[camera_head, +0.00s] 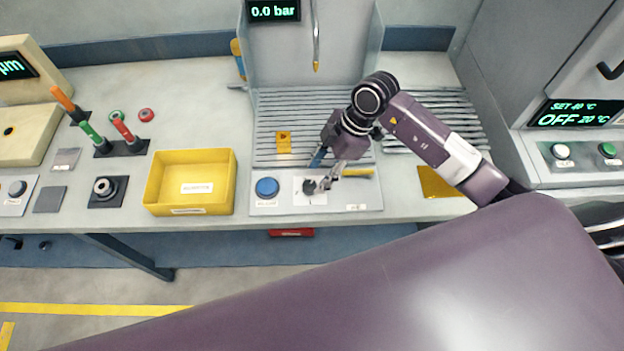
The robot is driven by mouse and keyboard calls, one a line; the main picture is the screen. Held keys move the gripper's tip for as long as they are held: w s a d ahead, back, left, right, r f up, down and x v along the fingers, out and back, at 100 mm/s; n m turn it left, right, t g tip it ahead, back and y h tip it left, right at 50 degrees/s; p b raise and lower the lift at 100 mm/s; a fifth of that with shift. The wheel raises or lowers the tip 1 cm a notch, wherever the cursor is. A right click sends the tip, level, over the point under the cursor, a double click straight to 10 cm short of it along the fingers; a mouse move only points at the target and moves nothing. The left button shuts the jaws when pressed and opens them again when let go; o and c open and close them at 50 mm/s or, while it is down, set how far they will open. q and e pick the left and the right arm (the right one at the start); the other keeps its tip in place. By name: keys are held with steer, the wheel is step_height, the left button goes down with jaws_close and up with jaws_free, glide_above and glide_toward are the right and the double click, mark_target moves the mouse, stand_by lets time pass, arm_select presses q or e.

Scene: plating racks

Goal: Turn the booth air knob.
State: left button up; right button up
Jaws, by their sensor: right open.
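The dark booth air knob (310,187) sits on a white plate at the front of the booth panel, right of a round blue button (267,187). The booth display (273,11) above reads 0.0 bar. My right gripper (324,183) is open, with its fingertips low at the right side of the knob. I cannot tell whether the fingers touch the knob or stand around it; they partly cover it. My left gripper is not in view.
A yellow bin (191,181) stands left of the panel. A control cabinet (570,115) showing OFF is at the right. A yellow-handled tool (346,173) lies behind my gripper.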

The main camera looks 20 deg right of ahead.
mark_target(311, 185)
steer(key=shift+p+x, duration=0.5)
steer(key=shift+x, duration=1.85)
steer(key=shift+c, duration=0.3)
steer(key=shift+r, duration=0.1)
steer(key=c, duration=1.1)
